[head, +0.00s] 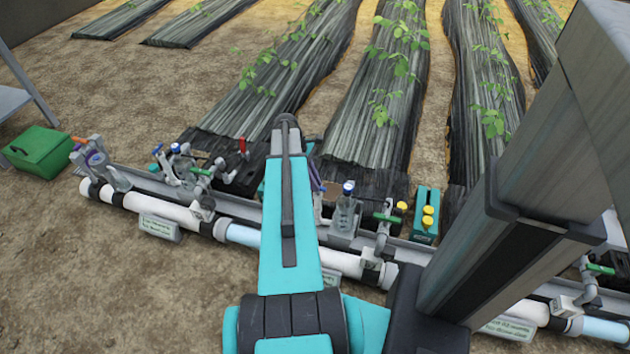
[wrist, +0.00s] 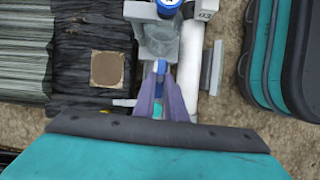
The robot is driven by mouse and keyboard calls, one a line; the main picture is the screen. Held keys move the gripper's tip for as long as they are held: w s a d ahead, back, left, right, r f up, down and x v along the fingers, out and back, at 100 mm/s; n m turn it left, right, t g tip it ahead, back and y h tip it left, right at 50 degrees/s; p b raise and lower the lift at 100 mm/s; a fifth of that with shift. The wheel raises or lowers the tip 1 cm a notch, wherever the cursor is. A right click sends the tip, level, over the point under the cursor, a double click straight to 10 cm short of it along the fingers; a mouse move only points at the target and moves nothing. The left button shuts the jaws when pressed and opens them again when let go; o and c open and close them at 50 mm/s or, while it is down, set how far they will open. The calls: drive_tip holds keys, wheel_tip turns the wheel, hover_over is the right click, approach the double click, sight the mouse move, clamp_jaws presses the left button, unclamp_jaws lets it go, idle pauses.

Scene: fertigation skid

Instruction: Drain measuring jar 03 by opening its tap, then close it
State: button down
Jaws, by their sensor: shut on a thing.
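My gripper (wrist: 161,82) shows in the wrist view as two purple fingers closed around a small blue part (wrist: 160,67), which looks like a tap handle. Just beyond the fingertips stands a grey, see-through measuring jar (wrist: 163,43) with a blue cap (wrist: 169,5). A tag (wrist: 206,13) beside it seems to read 03. In the head view my arm covers most of the gripper and the held part; a purple finger (head: 315,176) shows at its right edge. A jar (head: 345,216) with a blue-and-white top stands right of the arm. The liquid level cannot be read.
A white pipe (head: 170,210) on a grey rail runs along the skid. More valves (head: 180,165) and a green case (head: 38,152) are at left. Plant beds (head: 385,100) lie behind.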

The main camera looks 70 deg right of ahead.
drive_tip(key=shift+d+r+p, duration=0.1)
drive_tip(key=shift+r+p, duration=0.05)
drive_tip(key=shift+p, duration=0.15)
drive_tip(key=m+p, duration=0.1)
drive_tip(key=m+y+p, duration=0.1)
drive_tip(key=m+p, duration=0.2)
drive_tip(key=p, duration=0.1)
drive_tip(key=shift+d+r+y, duration=0.1)
drive_tip(key=shift+d+y, duration=0.2)
drive_tip(key=m+p, duration=0.2)
drive_tip(key=m+t+y+p, duration=0.1)
drive_tip(key=m+p, duration=0.2)
drive_tip(key=shift+s+d+y, duration=0.2)
drive_tip(key=shift+y, duration=0.1)
drive_tip(key=m+p, duration=0.1)
drive_tip(key=m+t+p, duration=0.1)
drive_tip(key=m, duration=0.1)
drive_tip(key=m+p, duration=0.1)
drive_tip(key=m, duration=0.1)
drive_tip(key=shift+s+d+t+y, duration=0.1)
drive_tip(key=shift+s+t+y, duration=0.15)
drive_tip(key=shift+t+y, duration=0.15)
drive_tip(key=shift+f+m+t+p, duration=0.2)
drive_tip(key=shift+m+t+p, duration=0.5)
drive_tip(key=shift+m, duration=1.1)
drive_tip(key=c, duration=1.8)
unclamp_jaws()
